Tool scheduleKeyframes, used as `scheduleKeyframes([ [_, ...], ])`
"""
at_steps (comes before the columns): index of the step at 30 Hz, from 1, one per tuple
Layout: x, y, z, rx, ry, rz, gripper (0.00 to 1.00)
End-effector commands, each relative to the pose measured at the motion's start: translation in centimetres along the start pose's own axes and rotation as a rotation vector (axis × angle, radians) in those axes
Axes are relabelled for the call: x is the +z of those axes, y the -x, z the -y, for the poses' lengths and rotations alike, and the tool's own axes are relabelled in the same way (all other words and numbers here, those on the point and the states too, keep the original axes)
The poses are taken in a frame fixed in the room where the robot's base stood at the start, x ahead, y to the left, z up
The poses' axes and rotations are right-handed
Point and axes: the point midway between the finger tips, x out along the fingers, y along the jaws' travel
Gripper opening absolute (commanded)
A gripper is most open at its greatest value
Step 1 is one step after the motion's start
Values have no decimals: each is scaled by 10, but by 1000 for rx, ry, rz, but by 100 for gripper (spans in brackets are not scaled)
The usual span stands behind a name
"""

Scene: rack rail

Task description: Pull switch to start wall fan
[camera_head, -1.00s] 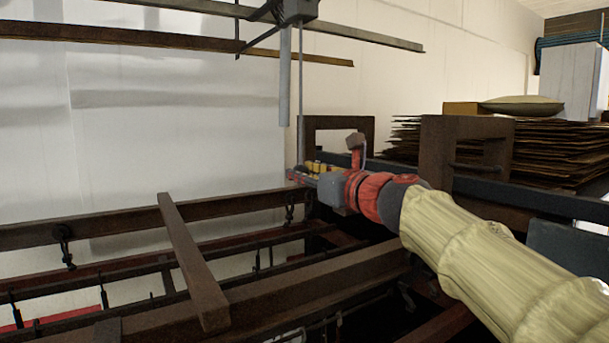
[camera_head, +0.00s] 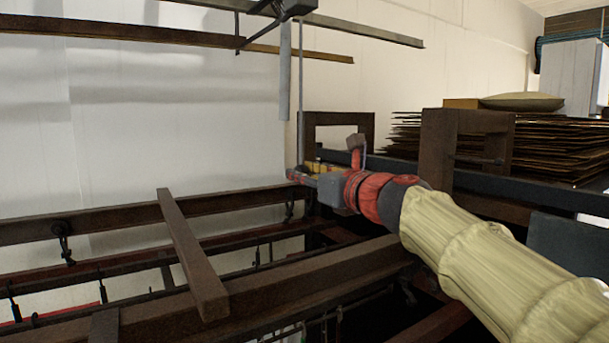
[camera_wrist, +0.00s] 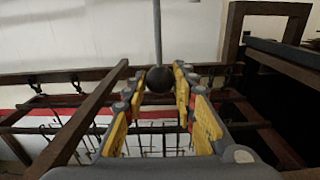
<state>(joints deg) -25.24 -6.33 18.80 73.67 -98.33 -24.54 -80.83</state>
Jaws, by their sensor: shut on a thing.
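The fan's dark hub (camera_head: 292,8) is at the top middle of the head view, cut off by the upper edge. A thin pull cord (camera_head: 300,85) hangs straight down from it to my gripper (camera_head: 305,172). In the wrist view the cord (camera_wrist: 157,30) ends in a dark ball (camera_wrist: 159,79). My gripper (camera_wrist: 163,82) has its yellow-sided fingers on either side of this ball and is shut on it. In the head view the ball is hidden by the fingers.
Dark rack rails (camera_head: 200,205) with hanging hooks run below and left of my gripper. A brown frame (camera_head: 350,118) stands just behind it. Stacked brown sheets (camera_head: 560,145) lie at right.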

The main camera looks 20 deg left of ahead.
Motion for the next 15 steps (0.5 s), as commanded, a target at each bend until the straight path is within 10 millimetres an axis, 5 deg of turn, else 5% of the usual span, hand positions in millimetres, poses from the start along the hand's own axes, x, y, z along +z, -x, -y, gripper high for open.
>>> scheduleKeyframes([
  [15,13,0,0,0,0,-3,5],
])
